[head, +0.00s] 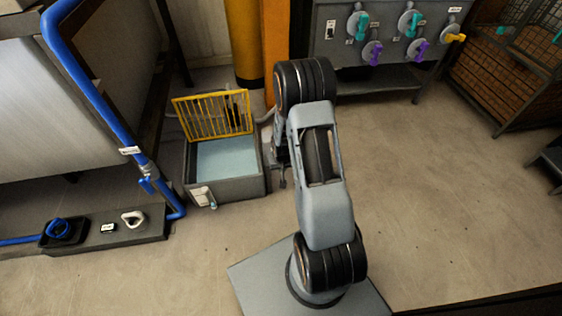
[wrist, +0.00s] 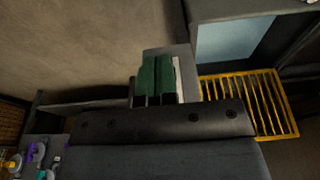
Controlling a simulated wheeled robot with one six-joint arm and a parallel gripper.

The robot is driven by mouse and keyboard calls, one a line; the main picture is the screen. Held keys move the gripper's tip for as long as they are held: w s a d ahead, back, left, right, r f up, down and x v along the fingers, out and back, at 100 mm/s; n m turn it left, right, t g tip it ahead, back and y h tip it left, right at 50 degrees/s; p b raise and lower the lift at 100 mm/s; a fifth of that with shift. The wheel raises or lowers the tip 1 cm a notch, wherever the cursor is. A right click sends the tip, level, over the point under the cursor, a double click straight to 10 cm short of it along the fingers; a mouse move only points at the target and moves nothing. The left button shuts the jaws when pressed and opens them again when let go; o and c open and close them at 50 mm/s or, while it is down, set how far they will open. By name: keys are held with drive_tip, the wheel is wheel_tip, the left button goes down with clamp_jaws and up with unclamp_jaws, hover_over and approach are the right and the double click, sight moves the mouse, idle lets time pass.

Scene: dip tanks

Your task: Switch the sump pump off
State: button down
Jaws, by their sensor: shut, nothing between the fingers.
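The sump (head: 225,188) is a grey open box of pale blue water on the floor, left of my arm in the head view. A white switch box (head: 201,195) with a small teal lever sits low on its front; the lever points down. I cannot read its label. My gripper (wrist: 156,78) has green fingers, shut and empty, in the wrist view. The sump's water (wrist: 232,40) and yellow grate lie to the right of the fingers there. In the head view my gripper is mostly hidden by my arm, near the sump's right side. The switch is not clear in the wrist view.
The yellow grate (head: 213,113) stands raised at the sump's back. Blue pipe (head: 95,95) runs down to a low dark plinth (head: 140,238) at left. A valve panel (head: 385,40) and wire cage (head: 505,80) stand behind. Floor right of my arm is clear.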

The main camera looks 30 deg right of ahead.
drive_tip(key=shift+s+a+r, duration=0.1)
drive_tip(key=shift+s+r, duration=0.3)
drive_tip(key=shift+s, duration=0.3)
drive_tip(key=s+a+r+g+p, duration=0.2)
drive_tip(key=s+r+g, duration=0.1)
drive_tip(key=s+r, duration=0.25)
drive_tip(key=s+a+r+n+t+p, duration=0.1)
drive_tip(key=s+a+r+p, duration=0.2)
drive_tip(key=r+p, duration=0.5)
drive_tip(key=s+a+r+n+t+p, duration=0.1)
drive_tip(key=r+p, duration=0.7)
drive_tip(key=r, duration=1.8)
drive_tip(key=s+a+r+n+t+p, duration=0.1)
drive_tip(key=s+a+r+p, duration=0.3)
drive_tip(key=r+p, duration=0.5)
wheel_tip(320, 180, up, 8)
drive_tip(key=shift+s+a+r+n+t+y, duration=0.1)
drive_tip(key=shift+s+a+n+t+y, duration=0.25)
drive_tip(key=shift+a+t, duration=0.4)
